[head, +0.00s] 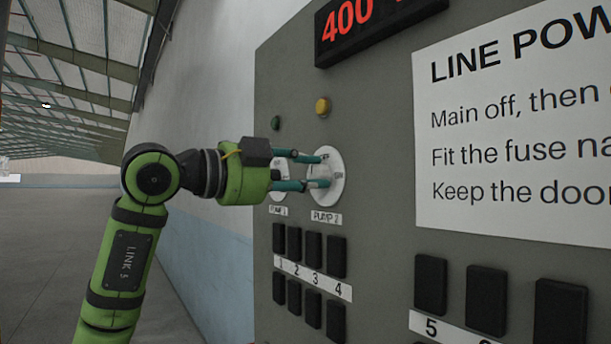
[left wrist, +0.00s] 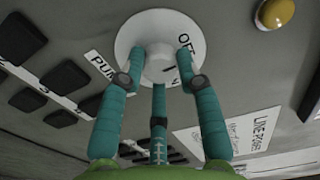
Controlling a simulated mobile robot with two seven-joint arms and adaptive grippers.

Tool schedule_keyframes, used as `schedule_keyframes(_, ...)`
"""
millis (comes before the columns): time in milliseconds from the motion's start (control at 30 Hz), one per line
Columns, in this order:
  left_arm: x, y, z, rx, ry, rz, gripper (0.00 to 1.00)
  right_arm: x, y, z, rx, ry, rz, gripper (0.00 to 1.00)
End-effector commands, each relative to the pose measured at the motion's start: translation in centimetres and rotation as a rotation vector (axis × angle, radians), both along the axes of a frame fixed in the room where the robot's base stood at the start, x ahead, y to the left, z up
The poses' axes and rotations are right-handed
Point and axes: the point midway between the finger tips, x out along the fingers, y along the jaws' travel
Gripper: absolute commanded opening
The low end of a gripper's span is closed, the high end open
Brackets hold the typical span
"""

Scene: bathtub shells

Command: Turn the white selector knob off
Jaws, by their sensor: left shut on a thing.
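The white selector knob (left wrist: 160,66) sits on a round white dial plate (head: 332,159) labelled PUMP 2, on a grey panel. In the left wrist view the plate (left wrist: 128,38) shows the word OFF near its edge and a dark mark close to the knob. My left gripper (head: 322,171) has its teal fingers around the knob. In the left wrist view the gripper (left wrist: 163,62) is shut on the knob, with fingers on both sides of it. The fingers hide part of the knob, and I cannot read its exact setting. My right gripper is not in view.
A second white dial (head: 279,179) is just left, partly behind my gripper. A yellow lamp (head: 323,107) and a dark green lamp (head: 276,123) are above. Black switches (head: 314,251) are below. A red-digit display (head: 375,25) and a paper notice (head: 515,130) are right.

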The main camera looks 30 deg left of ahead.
Motion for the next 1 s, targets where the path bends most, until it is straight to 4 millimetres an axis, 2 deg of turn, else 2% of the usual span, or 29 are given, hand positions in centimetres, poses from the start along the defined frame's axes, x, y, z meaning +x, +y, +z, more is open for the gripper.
schedule_keyframes(33, -0.1, 0.4, 0.6, -0.010, -0.017, 0.009, 0.02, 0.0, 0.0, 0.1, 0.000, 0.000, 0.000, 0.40)
schedule_keyframes(133, -0.1, 0.4, 0.6, -0.010, -0.017, 0.009, 0.02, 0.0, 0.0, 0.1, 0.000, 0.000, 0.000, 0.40)
schedule_keyframes(167, -0.1, 0.4, 0.6, -0.010, -0.017, 0.009, 0.42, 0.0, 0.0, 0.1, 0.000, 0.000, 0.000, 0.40)
schedule_keyframes(200, -0.1, 0.4, 0.6, -0.009, -0.018, 0.009, 0.58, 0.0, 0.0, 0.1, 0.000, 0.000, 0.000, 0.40)
schedule_keyframes(500, -0.1, 0.2, 0.3, -0.003, -0.010, 0.005, 0.58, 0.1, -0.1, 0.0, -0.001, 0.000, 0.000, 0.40)
schedule_keyframes(633, -0.7, 0.5, 0.2, -0.002, -0.009, 0.006, 0.58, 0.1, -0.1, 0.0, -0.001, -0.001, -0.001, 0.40)
schedule_keyframes(767, -2.5, 1.3, 0.2, -0.001, -0.009, 0.009, 0.58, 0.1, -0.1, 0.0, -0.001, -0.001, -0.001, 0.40)
schedule_keyframes(1000, -7.3, 3.4, 0.2, -0.004, -0.010, 0.011, 0.58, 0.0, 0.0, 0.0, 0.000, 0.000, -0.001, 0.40)
